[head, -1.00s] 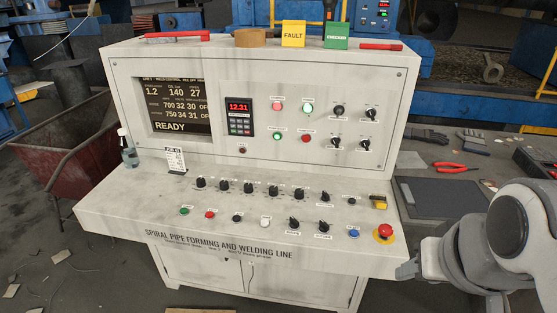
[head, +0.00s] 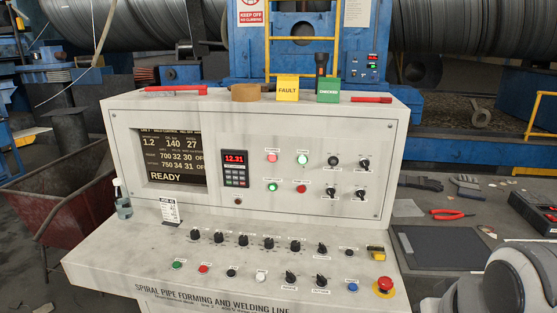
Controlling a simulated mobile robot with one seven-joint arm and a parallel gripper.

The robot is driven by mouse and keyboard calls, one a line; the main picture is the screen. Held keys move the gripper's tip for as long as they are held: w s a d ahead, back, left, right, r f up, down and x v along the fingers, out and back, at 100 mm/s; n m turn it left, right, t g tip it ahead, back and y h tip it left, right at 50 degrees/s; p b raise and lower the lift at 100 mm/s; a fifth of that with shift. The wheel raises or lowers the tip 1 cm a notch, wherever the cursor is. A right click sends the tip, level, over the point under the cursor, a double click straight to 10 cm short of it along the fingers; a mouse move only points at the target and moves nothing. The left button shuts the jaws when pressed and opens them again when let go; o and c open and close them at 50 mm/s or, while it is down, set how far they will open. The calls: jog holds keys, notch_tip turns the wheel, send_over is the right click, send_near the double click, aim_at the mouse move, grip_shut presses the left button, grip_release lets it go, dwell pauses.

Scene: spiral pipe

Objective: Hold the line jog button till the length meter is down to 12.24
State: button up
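The length meter (head: 234,159) is a dark panel unit with a red digital display and a keypad. Its display reads 12.31. The sloped desk of the control console (head: 110,262) carries a front row with a green button (head: 177,265), a red button (head: 203,268), a black button (head: 231,272), a white button (head: 261,277) and a blue button (head: 352,287). Their labels are too small to read, so I cannot tell which is the line jog button. My arm shows at the bottom right, beside the console. My gripper's fingertips are below the picture's edge.
A red emergency stop (head: 383,284) with a yellow base sits at the desk's right end. Several black knobs line the desk. A bottle (head: 122,203) and a small card (head: 170,211) stand at left. Red pliers (head: 452,214) lie on the right-hand table.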

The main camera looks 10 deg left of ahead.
grip_shut()
dwell(1.7)
